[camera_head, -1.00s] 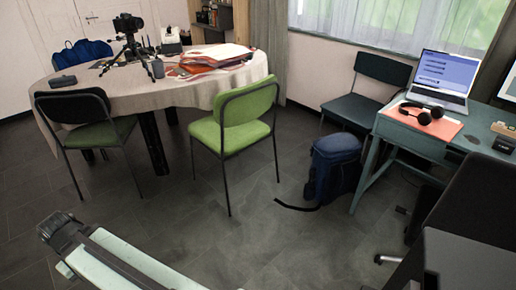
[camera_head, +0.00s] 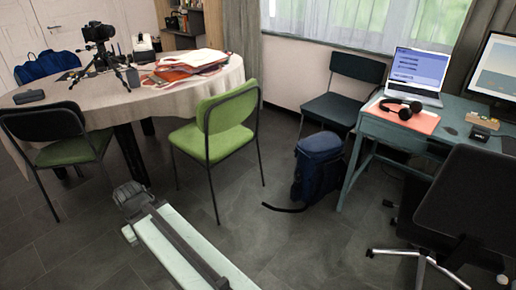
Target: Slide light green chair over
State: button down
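A second chair (camera_head: 62,137), with a dark backrest and green seat, stands at the table's front left. My gripper (camera_head: 130,196) is at the far end of my pale arm, in the lower left, in front of the light green chair and apart from it. Its fingers are too small and dark to tell whether they are open or shut.
A blue backpack (camera_head: 319,167) with a trailing strap stands right of the light green chair. A dark chair (camera_head: 343,95) is behind it by the window. A teal desk (camera_head: 408,133) and black office chair (camera_head: 466,200) fill the right. The floor (camera_head: 300,245) in front is clear.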

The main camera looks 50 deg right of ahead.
aim_at(217, 134)
jog(key=z, duration=0.45)
jog(key=i, duration=1)
jog(key=u, duration=0.05)
